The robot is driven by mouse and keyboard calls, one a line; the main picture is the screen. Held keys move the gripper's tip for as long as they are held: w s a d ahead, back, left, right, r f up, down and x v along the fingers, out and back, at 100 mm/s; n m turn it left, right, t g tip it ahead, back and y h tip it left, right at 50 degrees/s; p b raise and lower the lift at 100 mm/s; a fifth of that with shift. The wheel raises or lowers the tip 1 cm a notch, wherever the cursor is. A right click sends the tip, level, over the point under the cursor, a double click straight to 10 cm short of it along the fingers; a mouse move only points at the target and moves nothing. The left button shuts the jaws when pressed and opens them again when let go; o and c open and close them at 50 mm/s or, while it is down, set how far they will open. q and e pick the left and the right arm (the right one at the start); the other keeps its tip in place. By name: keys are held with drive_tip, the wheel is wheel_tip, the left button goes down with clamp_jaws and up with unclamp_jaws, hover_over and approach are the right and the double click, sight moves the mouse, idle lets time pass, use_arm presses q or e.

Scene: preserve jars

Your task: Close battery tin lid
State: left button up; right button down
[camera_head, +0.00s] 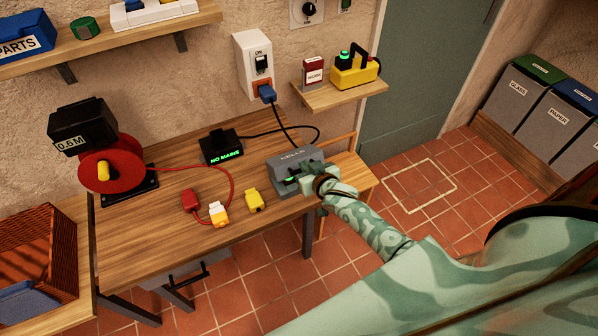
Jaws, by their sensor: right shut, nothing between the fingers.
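The battery tin (283,177) is a grey box marked CELLS at the right end of the wooden table. Its grey lid (286,158) carries the label on the upper face. A small green patch shows at the tin's front, below the lid. My right gripper (306,177) is shut and empty at the tin's front right side, at about lid height. It hides part of the tin's right side. I cannot tell whether it touches the lid, or whether the lid is fully down. My left gripper is not in view.
Yellow (254,201), white-and-yellow (218,214) and red (190,200) connectors lie left of the tin. A black NO MAINS display (221,146) and a red cable reel (112,168) stand farther left. A blue plug's cable (281,118) hangs behind the tin. The table's front left is clear.

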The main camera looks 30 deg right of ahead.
use_arm(q)
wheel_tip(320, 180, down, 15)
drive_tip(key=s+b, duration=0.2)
drive_tip(key=b, duration=1)
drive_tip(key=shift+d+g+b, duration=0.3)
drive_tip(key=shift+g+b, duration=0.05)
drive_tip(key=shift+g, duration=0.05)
use_arm(e)
drive_tip(key=s+f+t, duration=0.4)
drive_tip(key=f, duration=0.4)
drive_tip(key=shift+s+t, duration=0.2)
drive_tip(key=shift+t, duration=0.2)
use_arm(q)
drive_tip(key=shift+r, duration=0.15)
use_arm(e)
drive_tip(key=shift+s+a, duration=0.1)
